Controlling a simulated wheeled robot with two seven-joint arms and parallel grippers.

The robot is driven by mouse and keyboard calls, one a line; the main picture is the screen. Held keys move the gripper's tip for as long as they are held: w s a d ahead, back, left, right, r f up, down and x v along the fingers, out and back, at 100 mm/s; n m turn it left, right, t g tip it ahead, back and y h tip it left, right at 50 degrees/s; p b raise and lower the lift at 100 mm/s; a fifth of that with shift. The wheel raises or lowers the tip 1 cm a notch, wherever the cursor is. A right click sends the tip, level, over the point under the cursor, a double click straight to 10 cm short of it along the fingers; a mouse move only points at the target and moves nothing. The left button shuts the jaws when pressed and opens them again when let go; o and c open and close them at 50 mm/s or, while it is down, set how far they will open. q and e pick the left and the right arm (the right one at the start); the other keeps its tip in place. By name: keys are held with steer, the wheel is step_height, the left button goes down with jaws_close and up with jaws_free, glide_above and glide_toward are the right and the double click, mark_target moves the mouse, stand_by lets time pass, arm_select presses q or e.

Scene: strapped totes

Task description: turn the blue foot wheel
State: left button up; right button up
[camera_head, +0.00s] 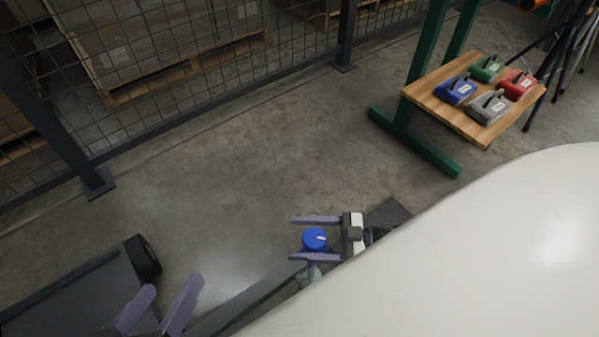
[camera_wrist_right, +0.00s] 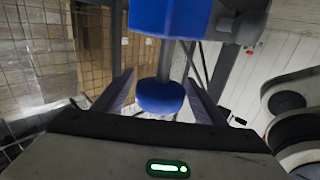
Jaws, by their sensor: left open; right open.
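The blue foot wheel (camera_head: 314,239) is a round blue piece with a white mark, low over the floor in the head view. My right gripper (camera_head: 316,239) is open, one finger on each side of the wheel; I cannot tell whether they touch it. In the right wrist view a round blue piece (camera_wrist_right: 160,97) sits on a grey shaft, framed by the open fingers of my right gripper (camera_wrist_right: 158,92). A larger blue piece (camera_wrist_right: 170,17) is above it, cut off by the top edge. My left gripper (camera_head: 160,305) is open and empty at the lower left.
A dark frame with a black wheel (camera_head: 143,257) stands at the lower left. A large white surface (camera_head: 480,260) fills the lower right. A wooden table (camera_head: 440,108) holds coloured weights. A mesh fence (camera_head: 150,60) runs along the back. The floor (camera_head: 240,180) between is clear.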

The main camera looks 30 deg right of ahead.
steer(key=shift+w+a, duration=0.3)
steer(key=shift+a, duration=0.1)
steer(key=shift+c, duration=0.2)
steer(key=c, duration=1)
